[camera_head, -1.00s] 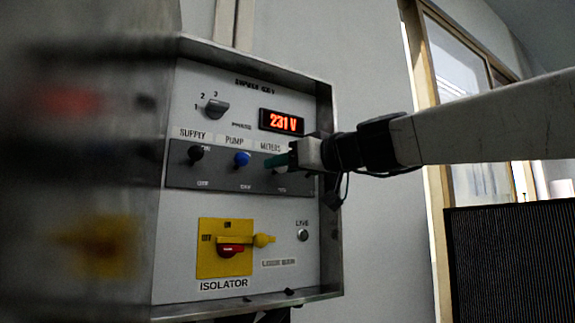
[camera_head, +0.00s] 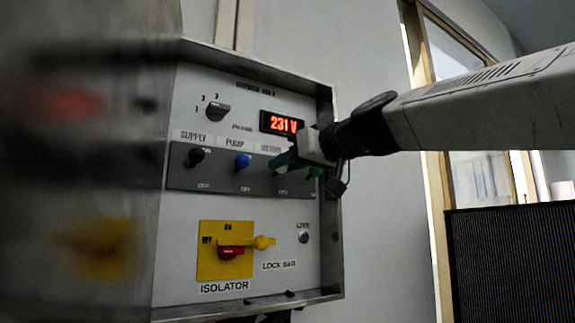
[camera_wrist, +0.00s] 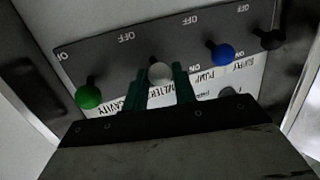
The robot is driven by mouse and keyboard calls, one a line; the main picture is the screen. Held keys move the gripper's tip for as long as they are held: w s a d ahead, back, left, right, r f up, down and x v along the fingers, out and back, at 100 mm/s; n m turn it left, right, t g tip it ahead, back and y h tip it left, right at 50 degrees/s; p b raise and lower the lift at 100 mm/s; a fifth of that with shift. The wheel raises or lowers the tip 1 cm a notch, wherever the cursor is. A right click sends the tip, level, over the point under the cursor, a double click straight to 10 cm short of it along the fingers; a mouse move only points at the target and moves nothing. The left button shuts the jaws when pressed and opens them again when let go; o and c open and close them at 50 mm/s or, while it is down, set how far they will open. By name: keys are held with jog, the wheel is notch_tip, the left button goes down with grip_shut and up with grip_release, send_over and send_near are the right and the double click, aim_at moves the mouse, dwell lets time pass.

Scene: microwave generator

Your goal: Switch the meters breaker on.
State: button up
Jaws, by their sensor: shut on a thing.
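The panel's breaker strip (camera_head: 215,180) carries a row of ball-ended levers. The meters lever has a white ball (camera_wrist: 159,73), which shows between my green fingers in the wrist view. My gripper (camera_head: 283,161) is shut on this lever, and its fingers hide the lever in the head view. The white ball lines up with the blue pump ball (camera_wrist: 222,53) and the green cavity ball (camera_wrist: 88,97), toward the ON side. The black supply lever (camera_head: 195,157) is at the left end.
Above the strip are a rotary selector (camera_head: 217,111) and a red display (camera_head: 281,122) reading 231 V. Below are a yellow isolator plate (camera_head: 211,262) with a red handle and a round LIVE lamp (camera_head: 303,237). A metal frame edges the panel. A dark ribbed panel (camera_head: 510,265) stands at right.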

jog(key=o, duration=1)
jog(key=v, duration=0.8)
jog(key=shift+w, duration=0.1)
